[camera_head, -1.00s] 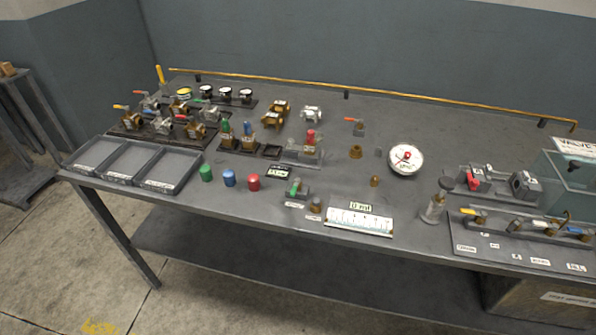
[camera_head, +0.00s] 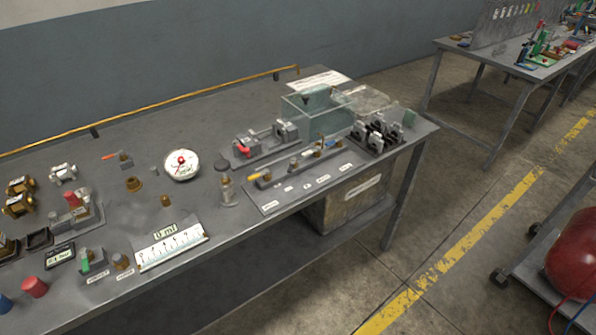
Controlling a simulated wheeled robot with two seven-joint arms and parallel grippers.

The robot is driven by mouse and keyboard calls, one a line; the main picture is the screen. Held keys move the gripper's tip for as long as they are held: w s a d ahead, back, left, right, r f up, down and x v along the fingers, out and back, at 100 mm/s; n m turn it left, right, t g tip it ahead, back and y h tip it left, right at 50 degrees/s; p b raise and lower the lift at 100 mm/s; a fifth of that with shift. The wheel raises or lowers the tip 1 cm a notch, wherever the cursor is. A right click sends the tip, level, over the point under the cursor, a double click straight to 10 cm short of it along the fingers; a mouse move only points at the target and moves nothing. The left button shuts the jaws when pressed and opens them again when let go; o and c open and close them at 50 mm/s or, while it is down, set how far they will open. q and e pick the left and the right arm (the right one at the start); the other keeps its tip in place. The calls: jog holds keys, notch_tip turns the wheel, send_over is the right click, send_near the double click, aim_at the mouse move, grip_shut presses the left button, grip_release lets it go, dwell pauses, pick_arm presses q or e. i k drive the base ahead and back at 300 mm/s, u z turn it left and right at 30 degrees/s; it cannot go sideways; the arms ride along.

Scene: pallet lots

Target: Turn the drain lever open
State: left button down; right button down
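A valve panel (camera_head: 270,206) lies near the front right of the long grey table. Its row of small valves carries a yellow lever (camera_head: 255,176) at the left end and a blue lever (camera_head: 330,144) toward the right. Another valve (camera_head: 294,164) stands between them. Small white labels line the panel's front, but their words are too small to read, so I cannot tell which lever is the drain lever. A clear tank (camera_head: 292,108) stands behind the panel. Neither of my grippers is in view.
A red-handled valve fixture (camera_head: 243,150) and a round gauge (camera_head: 182,165) stand left of the tank. Dark clamp-like parts (camera_head: 378,134) sit at the table's right end. A white scale board (camera_head: 172,247) lies at the front. A second table (camera_head: 490,63) stands beyond open floor.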

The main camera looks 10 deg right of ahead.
aim_at(266, 171)
jog(key=z, duration=2)
jog(key=k, duration=0.95)
jog(key=u, duration=1.1)
jog(key=i, duration=0.5)
jog(key=u, duration=0.05)
